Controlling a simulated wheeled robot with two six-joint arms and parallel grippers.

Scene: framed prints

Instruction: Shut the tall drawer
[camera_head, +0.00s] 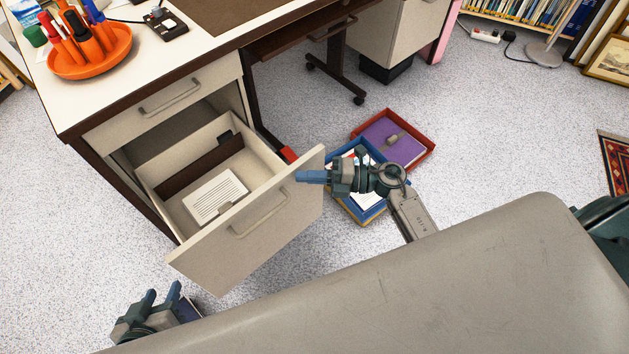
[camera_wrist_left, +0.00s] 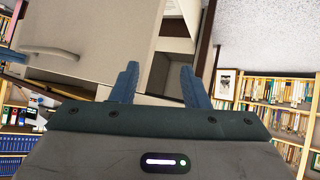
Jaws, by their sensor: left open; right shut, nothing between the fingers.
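The tall drawer (camera_head: 195,245) is pulled well out of the desk's pedestal, below a shallower drawer that is closed. Its pale front has a bar handle (camera_head: 258,212), and papers (camera_head: 215,196) lie inside. My left gripper (camera_head: 162,291) is open and empty, low in front of the drawer's left end. In the left wrist view, the pale front (camera_wrist_left: 95,30) and a handle (camera_wrist_left: 50,53) show beyond the open fingers (camera_wrist_left: 159,82). My right gripper (camera_head: 300,177) is shut and empty at the right end of the front; whether it touches is unclear.
A blue tray (camera_head: 376,213) and a red tray with a purple folder (camera_head: 393,140) lie on the floor right of the drawer. An orange pen dish (camera_head: 90,62) stands on the desktop. Carpet is open farther right. Bookshelves (camera_wrist_left: 270,95) show in the left wrist view.

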